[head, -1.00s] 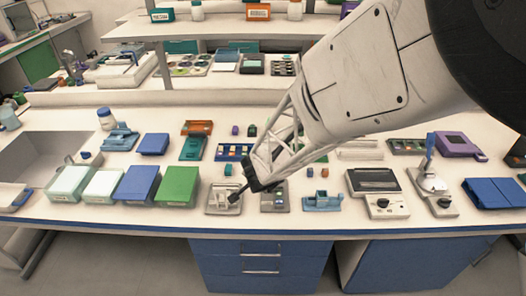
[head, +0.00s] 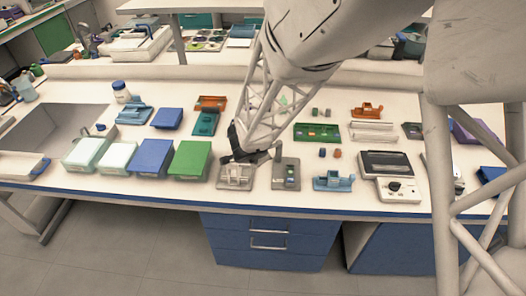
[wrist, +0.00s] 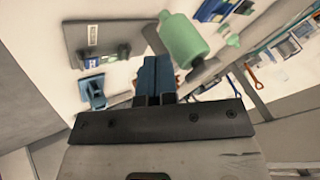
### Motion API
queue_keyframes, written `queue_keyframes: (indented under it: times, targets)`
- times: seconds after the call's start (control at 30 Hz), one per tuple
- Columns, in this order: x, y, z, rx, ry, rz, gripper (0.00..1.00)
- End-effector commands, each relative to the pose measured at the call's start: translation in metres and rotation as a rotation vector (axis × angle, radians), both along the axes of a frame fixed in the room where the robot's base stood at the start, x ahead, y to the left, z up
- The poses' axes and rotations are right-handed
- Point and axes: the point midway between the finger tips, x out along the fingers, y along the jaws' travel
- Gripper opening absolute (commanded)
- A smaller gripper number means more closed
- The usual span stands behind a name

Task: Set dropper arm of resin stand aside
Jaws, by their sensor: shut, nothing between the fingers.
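My gripper (head: 243,157) is low over the front of the bench, its fingers shut and empty. In the wrist view the closed fingers (wrist: 155,78) point toward a grey labelled plate (wrist: 84,38) and a pale green bottle (wrist: 186,40). The bottle is tilted in that picture; I cannot tell whether it touches the fingers. In the head view a beige stand (head: 235,182) lies just under the gripper, and a grey stand (head: 285,184) is to its right. I cannot tell which is the resin stand, and no dropper arm is clear.
A green box (head: 190,160) and a blue box (head: 152,157) stand to the left. A light blue holder (head: 333,182) and a device with a dark screen (head: 390,170) stand to the right. The bench's front edge is close, with drawers (head: 265,240) below.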

Motion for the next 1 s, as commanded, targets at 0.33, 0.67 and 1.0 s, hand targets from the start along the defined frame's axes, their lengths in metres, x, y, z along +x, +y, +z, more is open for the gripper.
queue_keyframes:
  times: [0.33, 0.67, 1.0]
  targets:
    - [0.0059, 0.007, 0.0002, 0.001, 0.0, 0.001, 0.0]
    - [0.0077, 0.0093, 0.0002, 0.002, 0.0, 0.002, 0.0]
    - [0.008, 0.0099, 0.0005, 0.002, 0.0, 0.004, 0.0]
